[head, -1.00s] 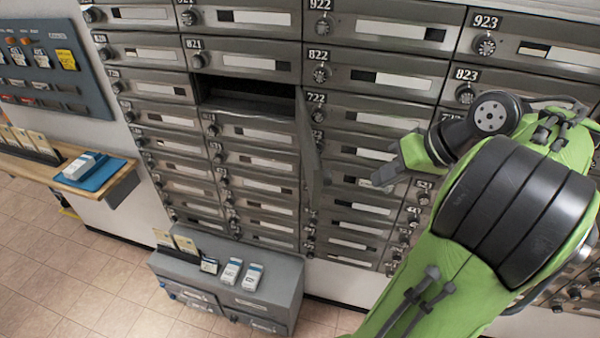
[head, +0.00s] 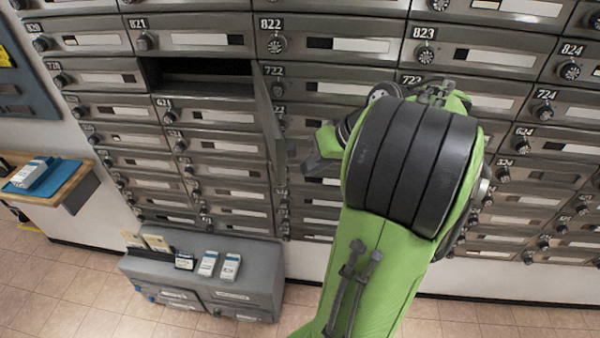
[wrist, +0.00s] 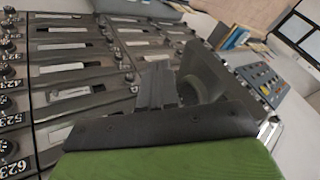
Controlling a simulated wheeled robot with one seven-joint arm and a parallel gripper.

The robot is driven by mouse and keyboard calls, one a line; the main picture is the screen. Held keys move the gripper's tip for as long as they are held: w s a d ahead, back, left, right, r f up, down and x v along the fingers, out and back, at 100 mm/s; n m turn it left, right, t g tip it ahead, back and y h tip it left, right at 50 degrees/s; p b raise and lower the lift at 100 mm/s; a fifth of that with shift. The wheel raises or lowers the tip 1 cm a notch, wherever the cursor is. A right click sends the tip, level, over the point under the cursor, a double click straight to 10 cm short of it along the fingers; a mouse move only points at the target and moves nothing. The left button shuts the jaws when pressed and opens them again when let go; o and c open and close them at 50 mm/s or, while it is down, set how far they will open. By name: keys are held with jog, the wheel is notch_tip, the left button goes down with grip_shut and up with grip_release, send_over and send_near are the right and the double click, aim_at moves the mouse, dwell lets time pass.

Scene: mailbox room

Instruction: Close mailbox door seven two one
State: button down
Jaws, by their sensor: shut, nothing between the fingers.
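The open compartment of mailbox seven two one (head: 205,85) is a dark slot below door 821 in the head view. Its grey door (head: 268,110) is hinged at the slot's right side and swung outward, seen nearly edge-on. My gripper (head: 304,165) is to the right of the door and low by its outer end, partly hidden by my arm. In the wrist view my gripper (wrist: 157,88) shows as dark fingers, shut and empty. A grey panel beside them, apparently the door (wrist: 205,72), stands close; I cannot tell if they touch.
Rows of closed mailboxes (head: 335,45) surround the slot. A grey cabinet (head: 260,262) with cards and small boxes on top stands on the floor below. A wooden shelf (head: 82,188) with a blue tray is at the left. Tiled floor is open in front.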

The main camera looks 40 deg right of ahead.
jog(key=shift+w+a+r, duration=0.15)
jog(key=shift+w+a, duration=0.2)
jog(key=shift+a, duration=0.3)
jog(key=shift+w+a+r, duration=0.1)
jog(key=shift+w+a, duration=0.2)
jog(key=shift+a, duration=0.3)
